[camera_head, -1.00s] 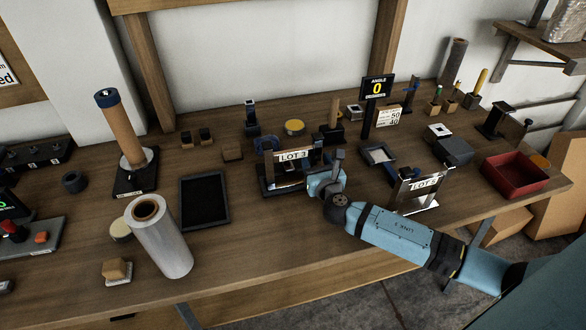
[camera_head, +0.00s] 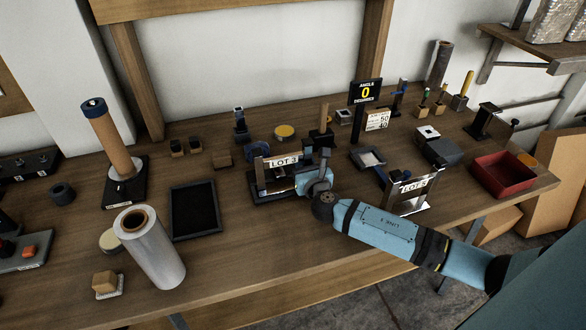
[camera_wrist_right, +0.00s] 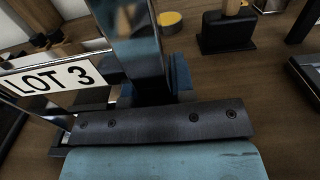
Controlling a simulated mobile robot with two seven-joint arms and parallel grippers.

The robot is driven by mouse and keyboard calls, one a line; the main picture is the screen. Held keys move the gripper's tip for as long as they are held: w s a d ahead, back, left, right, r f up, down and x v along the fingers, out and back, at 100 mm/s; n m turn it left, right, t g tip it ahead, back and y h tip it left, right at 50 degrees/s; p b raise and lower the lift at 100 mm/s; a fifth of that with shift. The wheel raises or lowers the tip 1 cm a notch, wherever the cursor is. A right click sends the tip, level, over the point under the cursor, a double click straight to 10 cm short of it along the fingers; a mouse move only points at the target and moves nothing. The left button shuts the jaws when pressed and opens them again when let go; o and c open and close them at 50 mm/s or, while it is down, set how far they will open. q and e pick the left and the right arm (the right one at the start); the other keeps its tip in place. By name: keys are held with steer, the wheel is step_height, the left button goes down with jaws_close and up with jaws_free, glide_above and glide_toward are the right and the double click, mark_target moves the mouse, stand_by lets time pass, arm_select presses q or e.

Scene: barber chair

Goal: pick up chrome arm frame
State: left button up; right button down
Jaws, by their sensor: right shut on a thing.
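A chrome arm frame (camera_head: 262,176) with a white LOT 3 label stands on a dark base at the middle of the bench. My right gripper (camera_head: 308,180) reaches it from the right and is shut on its right side. In the right wrist view, a shiny metal upright of the frame (camera_wrist_right: 140,50) rises at the jaw, with the LOT 3 plate to its left. The gripper body hides the contact and the frame's lower part. My left gripper is out of view.
A red bin (camera_head: 503,177) is at the right. The front-middle bench is clear.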

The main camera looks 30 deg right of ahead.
steer(key=shift+r, duration=0.5)
arm_select(q)
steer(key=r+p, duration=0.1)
steer(key=p, duration=0.1)
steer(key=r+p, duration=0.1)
steer(key=p, duration=0.1)
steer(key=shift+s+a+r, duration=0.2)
arm_select(e)
step_height(320, 180, up, 19)
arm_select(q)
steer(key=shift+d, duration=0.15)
arm_select(e)
steer(key=shift+r, duration=0.1)
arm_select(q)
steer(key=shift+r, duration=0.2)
